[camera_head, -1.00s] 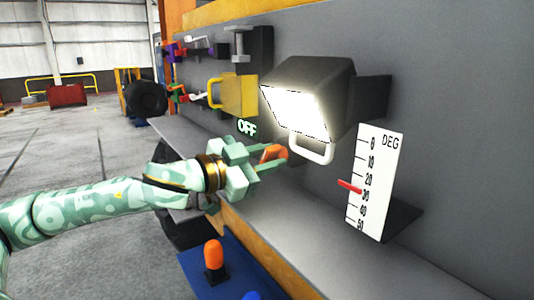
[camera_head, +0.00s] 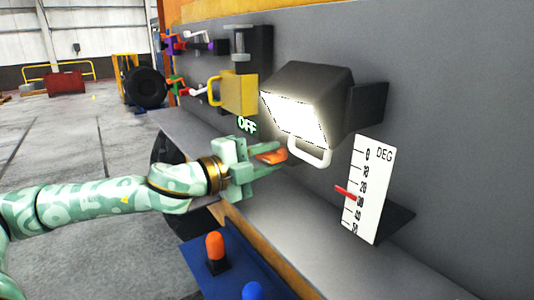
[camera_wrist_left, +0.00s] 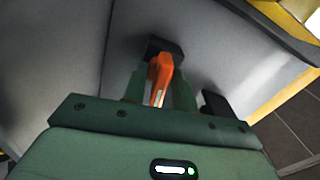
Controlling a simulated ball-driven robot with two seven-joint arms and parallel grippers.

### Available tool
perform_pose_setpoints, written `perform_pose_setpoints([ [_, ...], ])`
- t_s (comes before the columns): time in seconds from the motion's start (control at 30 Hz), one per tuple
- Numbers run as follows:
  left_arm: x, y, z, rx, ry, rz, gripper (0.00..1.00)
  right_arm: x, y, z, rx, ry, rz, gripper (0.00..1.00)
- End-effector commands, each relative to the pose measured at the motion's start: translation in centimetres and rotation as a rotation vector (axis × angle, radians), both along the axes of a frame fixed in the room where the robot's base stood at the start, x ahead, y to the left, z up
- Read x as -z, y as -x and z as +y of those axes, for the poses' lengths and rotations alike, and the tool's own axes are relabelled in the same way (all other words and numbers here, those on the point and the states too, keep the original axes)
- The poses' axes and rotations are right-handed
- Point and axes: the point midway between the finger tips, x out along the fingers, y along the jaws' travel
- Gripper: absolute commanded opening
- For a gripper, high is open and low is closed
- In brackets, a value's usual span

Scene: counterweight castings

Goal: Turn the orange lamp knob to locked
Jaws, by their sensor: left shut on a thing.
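The orange lamp knob (camera_head: 272,156) sits low on the grey panel, below the lit lamp (camera_head: 296,112). My left gripper (camera_head: 270,158) is shut on the knob, with one finger on each side of it. In the left wrist view the orange knob (camera_wrist_left: 161,76) stands between the two green fingers, in front of a dark mount (camera_wrist_left: 165,47). My right gripper is not in view.
A white DEG scale (camera_head: 372,185) with a red pointer (camera_head: 345,192) stands at the right. A yellow padlock-like block (camera_head: 239,92) is left of the lamp. A blue surface (camera_head: 196,262) below holds an orange-topped lever (camera_head: 215,247) and a blue one (camera_head: 252,291).

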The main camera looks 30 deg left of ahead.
Motion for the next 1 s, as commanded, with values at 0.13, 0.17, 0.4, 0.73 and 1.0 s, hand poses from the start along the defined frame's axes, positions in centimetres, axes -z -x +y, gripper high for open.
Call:
perform_pose_setpoints([
  [0.13, 0.01, -0.04, 0.06, -0.002, -0.077, -0.029, 0.05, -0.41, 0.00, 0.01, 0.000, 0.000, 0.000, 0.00],
  [0.17, 0.02, -0.04, 0.07, -0.002, -0.090, -0.035, 0.05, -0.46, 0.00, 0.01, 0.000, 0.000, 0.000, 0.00],
  [0.4, 0.06, -0.04, 0.07, -0.003, -0.157, -0.062, 0.05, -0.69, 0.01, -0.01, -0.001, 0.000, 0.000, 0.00],
  [0.73, 0.08, -0.04, 0.08, -0.003, -0.176, -0.071, 0.05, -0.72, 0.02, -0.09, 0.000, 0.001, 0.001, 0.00],
  [1.0, 0.05, -0.04, 0.06, -0.002, -0.175, -0.072, 0.35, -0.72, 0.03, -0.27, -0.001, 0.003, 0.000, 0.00],
])
